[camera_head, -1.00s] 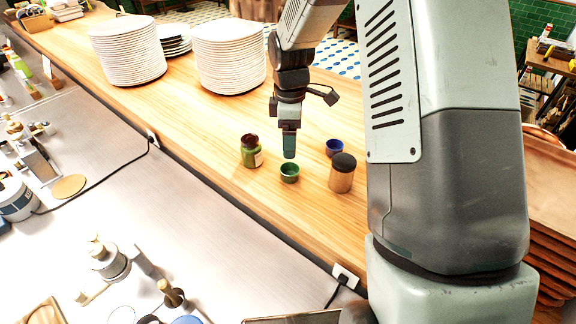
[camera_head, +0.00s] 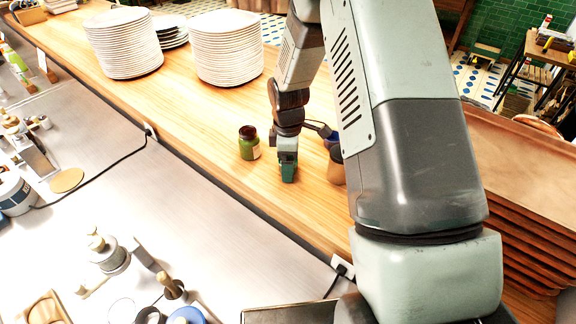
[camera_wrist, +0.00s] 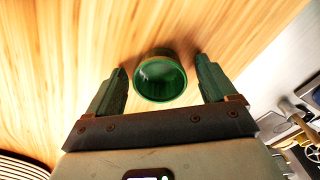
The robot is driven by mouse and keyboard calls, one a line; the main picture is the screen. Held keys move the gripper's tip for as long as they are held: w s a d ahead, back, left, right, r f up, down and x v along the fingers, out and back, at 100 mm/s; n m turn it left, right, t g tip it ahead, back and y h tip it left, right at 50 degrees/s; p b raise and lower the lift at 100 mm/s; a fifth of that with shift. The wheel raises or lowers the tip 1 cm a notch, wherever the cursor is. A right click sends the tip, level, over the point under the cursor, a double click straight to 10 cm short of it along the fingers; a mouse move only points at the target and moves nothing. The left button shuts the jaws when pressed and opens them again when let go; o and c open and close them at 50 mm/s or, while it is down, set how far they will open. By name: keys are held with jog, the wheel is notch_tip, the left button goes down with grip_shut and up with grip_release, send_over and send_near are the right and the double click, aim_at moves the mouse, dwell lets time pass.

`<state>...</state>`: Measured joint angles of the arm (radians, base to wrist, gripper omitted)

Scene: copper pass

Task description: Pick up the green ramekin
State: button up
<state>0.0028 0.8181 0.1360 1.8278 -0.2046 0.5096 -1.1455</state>
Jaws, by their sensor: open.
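The green ramekin (camera_wrist: 161,77) stands upright on the wooden counter in the wrist view, its open mouth toward the camera. My gripper (camera_wrist: 160,80) is open, with one green finger on each side of the ramekin and a gap showing on both sides. In the head view my gripper (camera_head: 288,172) is low over the counter and hides most or all of the ramekin.
A green jar with a dark lid (camera_head: 249,142) stands just left of my gripper. A dark-lidded brown jar (camera_head: 336,168) and a blue ramekin (camera_head: 331,140) are close on the right, partly hidden by my arm. Tall plate stacks (camera_head: 226,48) stand farther back on the wooden counter (camera_head: 195,125).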

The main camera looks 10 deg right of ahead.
jog(key=c, duration=1.1)
